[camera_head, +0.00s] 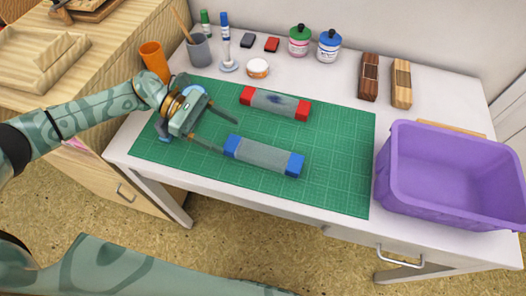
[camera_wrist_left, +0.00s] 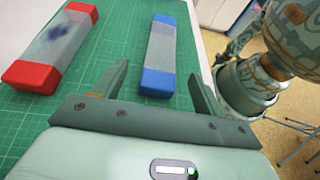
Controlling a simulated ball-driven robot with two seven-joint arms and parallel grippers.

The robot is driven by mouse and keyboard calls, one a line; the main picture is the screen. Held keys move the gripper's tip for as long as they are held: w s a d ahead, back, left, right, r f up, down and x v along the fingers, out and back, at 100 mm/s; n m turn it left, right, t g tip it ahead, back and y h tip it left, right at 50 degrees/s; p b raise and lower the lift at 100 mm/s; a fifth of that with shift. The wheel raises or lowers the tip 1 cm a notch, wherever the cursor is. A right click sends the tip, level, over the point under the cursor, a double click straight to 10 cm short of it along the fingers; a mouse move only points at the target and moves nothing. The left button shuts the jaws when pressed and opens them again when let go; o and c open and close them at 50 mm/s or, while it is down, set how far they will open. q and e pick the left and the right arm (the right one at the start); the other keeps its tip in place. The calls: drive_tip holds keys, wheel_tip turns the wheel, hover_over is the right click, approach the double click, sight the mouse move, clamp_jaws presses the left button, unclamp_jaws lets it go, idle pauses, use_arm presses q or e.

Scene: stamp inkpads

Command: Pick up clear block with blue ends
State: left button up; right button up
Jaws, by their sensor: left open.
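The clear block with blue ends (camera_head: 263,156) lies on the green cutting mat (camera_head: 335,150), near its front edge. In the left wrist view the same block (camera_wrist_left: 161,48) lies ahead of my gripper, with its near blue end closest to the fingers. My left gripper (camera_head: 228,137) is open and empty above the mat, left of the block. Its fingers also show in the left wrist view (camera_wrist_left: 160,84), spread to either side of the block's near end. My right gripper is not in view.
A clear block with red ends (camera_head: 274,103) lies behind the blue-ended one. A purple bin (camera_head: 440,195) stands at the right. Ink jars (camera_head: 329,46), small pads, a grey cup (camera_head: 199,49) and an orange cup (camera_head: 154,62) line the back and left. The mat's right part is clear.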

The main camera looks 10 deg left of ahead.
sight(250, 148)
use_arm(q)
drive_tip(key=x, duration=0.7)
drive_tip(key=shift+s+d+f, duration=0.1)
drive_tip(key=c, duration=1.3)
